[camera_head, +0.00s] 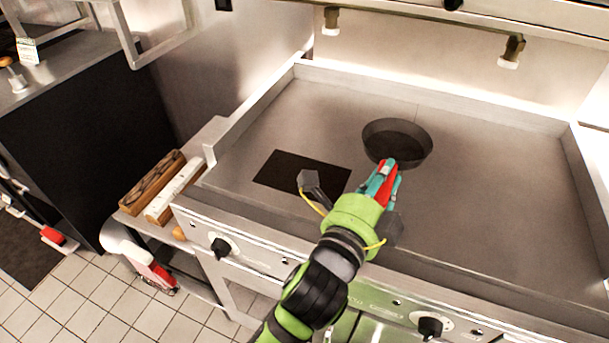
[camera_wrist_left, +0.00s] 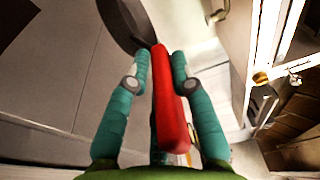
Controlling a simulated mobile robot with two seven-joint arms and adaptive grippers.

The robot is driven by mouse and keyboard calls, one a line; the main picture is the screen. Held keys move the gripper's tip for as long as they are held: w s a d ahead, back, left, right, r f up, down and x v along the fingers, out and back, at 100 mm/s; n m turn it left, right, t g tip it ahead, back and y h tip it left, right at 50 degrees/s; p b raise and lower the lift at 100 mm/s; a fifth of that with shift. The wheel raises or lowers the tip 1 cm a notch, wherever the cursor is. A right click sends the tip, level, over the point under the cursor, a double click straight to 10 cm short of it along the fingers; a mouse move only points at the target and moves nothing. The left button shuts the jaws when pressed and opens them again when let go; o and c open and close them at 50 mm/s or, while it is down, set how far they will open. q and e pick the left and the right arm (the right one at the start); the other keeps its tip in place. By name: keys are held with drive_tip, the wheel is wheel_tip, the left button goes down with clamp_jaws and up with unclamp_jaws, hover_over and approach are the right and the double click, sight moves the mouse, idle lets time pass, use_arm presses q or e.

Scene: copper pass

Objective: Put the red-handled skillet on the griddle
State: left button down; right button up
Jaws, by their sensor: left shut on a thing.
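The black skillet (camera_head: 398,142) is over the middle of the griddle (camera_head: 480,180), with its handle toward me. Its red handle (camera_head: 386,184) is between the teal fingers of my left gripper (camera_head: 380,180), which is shut on it. In the left wrist view the red handle (camera_wrist_left: 170,100) runs between the fingers of the left gripper (camera_wrist_left: 155,75), and part of the dark pan (camera_wrist_left: 130,22) shows at the top. I cannot tell whether the pan's base touches the griddle plate. My right gripper is not in view.
A dark rectangular patch (camera_head: 302,172) lies on the griddle left of the skillet. The griddle has raised walls at its back and left, and knobs (camera_head: 221,247) along its front. Wooden-edged boxes (camera_head: 152,180) stand on a side shelf. The griddle's right part is clear.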

use_arm(q)
drive_tip(key=shift+w+a+f+p, duration=0.2)
drive_tip(key=shift+w+a+f, duration=0.65)
drive_tip(key=shift+a+f, duration=0.75)
drive_tip(key=shift+w+a+f+p, duration=0.15)
drive_tip(key=shift+w+a+f, duration=0.65)
drive_tip(key=shift+a+f, duration=0.8)
drive_tip(key=shift+w+a+f+p, duration=0.2)
drive_tip(key=shift+w+a+f, duration=0.65)
drive_tip(key=shift+a+f, duration=0.75)
drive_tip(key=shift+d+f, duration=0.15)
drive_tip(key=shift+f, duration=0.15)
drive_tip(key=c, duration=1.2)
unclamp_jaws()
drive_tip(key=shift+f, duration=0.2)
drive_tip(key=shift+o, duration=0.6)
drive_tip(key=shift+r, duration=0.3)
drive_tip(key=b+v, duration=0.2)
drive_tip(key=v, duration=1)
drive_tip(key=shift+s+f, duration=0.1)
drive_tip(key=shift+f, duration=0.05)
